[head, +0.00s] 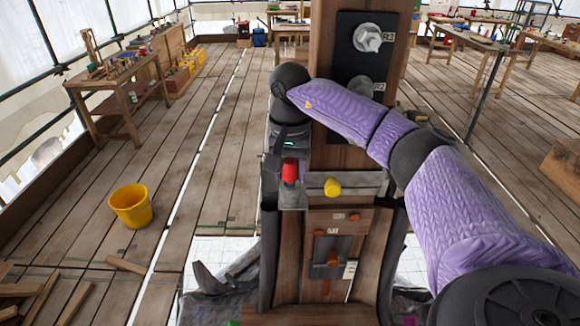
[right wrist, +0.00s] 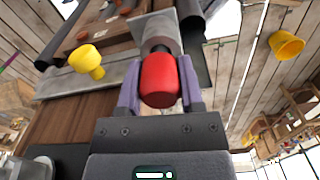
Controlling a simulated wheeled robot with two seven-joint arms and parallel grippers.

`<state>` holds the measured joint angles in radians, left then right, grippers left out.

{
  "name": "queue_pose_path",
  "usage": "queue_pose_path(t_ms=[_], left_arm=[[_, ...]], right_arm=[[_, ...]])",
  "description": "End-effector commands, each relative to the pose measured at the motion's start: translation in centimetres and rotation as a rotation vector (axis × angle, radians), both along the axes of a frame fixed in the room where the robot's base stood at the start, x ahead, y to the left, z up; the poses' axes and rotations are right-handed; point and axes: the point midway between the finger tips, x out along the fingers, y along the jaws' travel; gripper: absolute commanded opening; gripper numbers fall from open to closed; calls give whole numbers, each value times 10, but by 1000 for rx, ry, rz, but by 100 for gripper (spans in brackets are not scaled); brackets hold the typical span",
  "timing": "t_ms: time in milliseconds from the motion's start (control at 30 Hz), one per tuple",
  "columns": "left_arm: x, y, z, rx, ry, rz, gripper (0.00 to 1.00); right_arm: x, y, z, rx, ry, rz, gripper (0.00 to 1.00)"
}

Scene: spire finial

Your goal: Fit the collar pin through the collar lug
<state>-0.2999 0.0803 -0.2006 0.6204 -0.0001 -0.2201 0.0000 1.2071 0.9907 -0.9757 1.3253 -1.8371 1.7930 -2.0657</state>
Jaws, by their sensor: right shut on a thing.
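The collar pin's red head (head: 290,171) shows in the head view at the left end of the grey metal collar (head: 366,184). My right gripper (head: 288,160) points down from above and is shut on this red head. In the right wrist view the red head (right wrist: 159,80) sits between the two purple fingers, with a short dark shank (right wrist: 160,47) beyond it. The shank points at a grey lug (right wrist: 137,30) and seems to meet it; how deep it sits is hidden. The lug (head: 293,198) is just below the red head in the head view. My left gripper is not in view.
A yellow knob (head: 333,187) stands out of the collar right of the pin. The wooden post (head: 340,150) rises behind, with a bolted dark plate (head: 362,50) above. Below are wooden panels with small fittings. A yellow bucket (head: 131,206) stands on the floor at left.

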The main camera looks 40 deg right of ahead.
Motion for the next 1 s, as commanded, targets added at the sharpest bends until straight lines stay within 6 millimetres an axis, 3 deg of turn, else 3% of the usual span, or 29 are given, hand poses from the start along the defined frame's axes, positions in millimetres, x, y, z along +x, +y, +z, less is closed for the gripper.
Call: queue_pose_path(t_ms=[100, 133, 300, 667, 867, 1000], left_arm=[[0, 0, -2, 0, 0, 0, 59], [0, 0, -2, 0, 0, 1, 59], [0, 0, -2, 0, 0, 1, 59], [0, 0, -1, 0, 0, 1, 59], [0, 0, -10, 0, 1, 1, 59], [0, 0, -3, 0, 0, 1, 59]], right_arm=[[0, 0, -4, 0, 0, 0, 0], [0, 0, -4, 0, 0, 0, 50], [0, 0, -3, 0, 0, 0, 83], [0, 0, 5, 0, -1, 0, 83], [1, 0, 47, 0, -6, -1, 83], [0, 0, 85, -1, -4, 1, 83]])
